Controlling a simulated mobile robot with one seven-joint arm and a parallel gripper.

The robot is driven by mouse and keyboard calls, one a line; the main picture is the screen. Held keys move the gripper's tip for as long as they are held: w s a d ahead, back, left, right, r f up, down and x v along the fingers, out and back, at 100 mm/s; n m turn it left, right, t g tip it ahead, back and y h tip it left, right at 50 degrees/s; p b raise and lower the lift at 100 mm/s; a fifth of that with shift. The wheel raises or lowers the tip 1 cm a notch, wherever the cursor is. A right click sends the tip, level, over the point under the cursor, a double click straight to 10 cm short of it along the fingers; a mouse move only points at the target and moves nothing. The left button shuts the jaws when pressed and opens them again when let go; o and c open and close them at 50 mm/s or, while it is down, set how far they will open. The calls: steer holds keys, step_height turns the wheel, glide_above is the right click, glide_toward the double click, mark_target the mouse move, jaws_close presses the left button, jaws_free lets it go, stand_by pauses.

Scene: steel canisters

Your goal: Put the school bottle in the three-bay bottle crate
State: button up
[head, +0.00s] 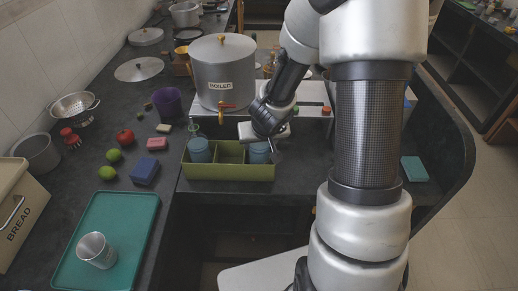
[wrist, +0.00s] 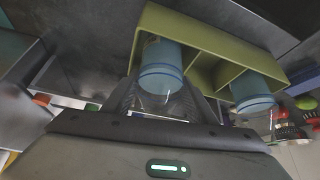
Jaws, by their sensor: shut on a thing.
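The olive-green three-bay bottle crate (head: 228,172) stands on the dark counter. The school bottle (head: 259,153), blue, stands in line with its right bay, its lower part hidden by the front wall. My gripper (head: 271,151) is shut on it from above. In the wrist view the bottle (wrist: 161,68) lies between my fingers, with its far end at a bay of the crate (wrist: 208,42). I cannot tell whether it touches the bay floor. A similar blue bottle (head: 199,151) stands in the left bay; it also shows in the wrist view (wrist: 251,92). The middle bay looks empty.
A large steel canister marked BOILED (head: 223,70) with a tap stands on a raised shelf behind the crate. A blue block (head: 144,172), limes and a tomato lie to the left. A green tray (head: 106,240) with a metal cup (head: 97,250) is at front left.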

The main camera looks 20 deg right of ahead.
steer(key=shift+f, duration=0.1)
steer(key=shift+f, duration=0.2)
steer(key=o, duration=1.5)
steer(key=shift+r, duration=0.1)
